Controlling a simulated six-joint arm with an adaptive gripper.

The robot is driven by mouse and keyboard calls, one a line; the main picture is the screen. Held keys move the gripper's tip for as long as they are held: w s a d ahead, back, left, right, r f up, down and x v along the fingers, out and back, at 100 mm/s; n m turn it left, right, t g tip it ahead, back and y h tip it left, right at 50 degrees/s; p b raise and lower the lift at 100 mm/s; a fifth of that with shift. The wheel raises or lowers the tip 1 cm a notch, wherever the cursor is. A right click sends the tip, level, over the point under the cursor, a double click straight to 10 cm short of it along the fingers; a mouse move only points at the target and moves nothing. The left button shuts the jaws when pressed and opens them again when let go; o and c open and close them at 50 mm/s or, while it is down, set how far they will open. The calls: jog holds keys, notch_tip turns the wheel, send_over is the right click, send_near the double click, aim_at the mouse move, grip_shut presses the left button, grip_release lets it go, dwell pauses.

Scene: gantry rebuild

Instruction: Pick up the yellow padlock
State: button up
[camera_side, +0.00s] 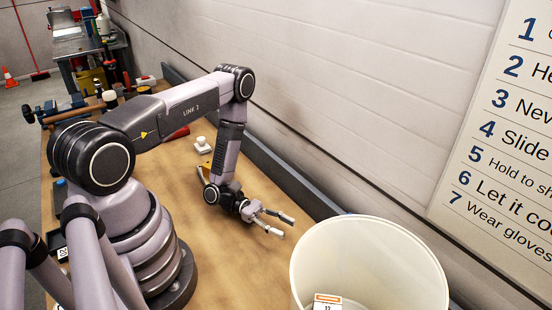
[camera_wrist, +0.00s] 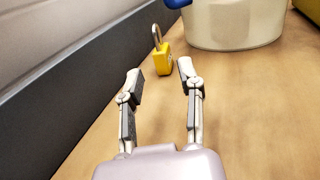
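The yellow padlock (camera_wrist: 163,61) stands upright on the wooden bench in the wrist view, its grey shackle on top. My gripper (camera_wrist: 160,74) is open and empty. Its two fingers point toward the padlock, which shows beyond the fingertips and roughly between them, closer to the right one. In the side view my gripper (camera_side: 284,226) is low over the bench, left of the white bucket. I cannot make out the padlock in the side view; the bucket may hide it.
A grey bench rail and wall run along the left there. A white-topped item (camera_side: 203,146) stands behind my arm.

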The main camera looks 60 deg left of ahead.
jog(key=x, duration=1.3)
jog(key=shift+w+r, duration=0.15)
grip_shut()
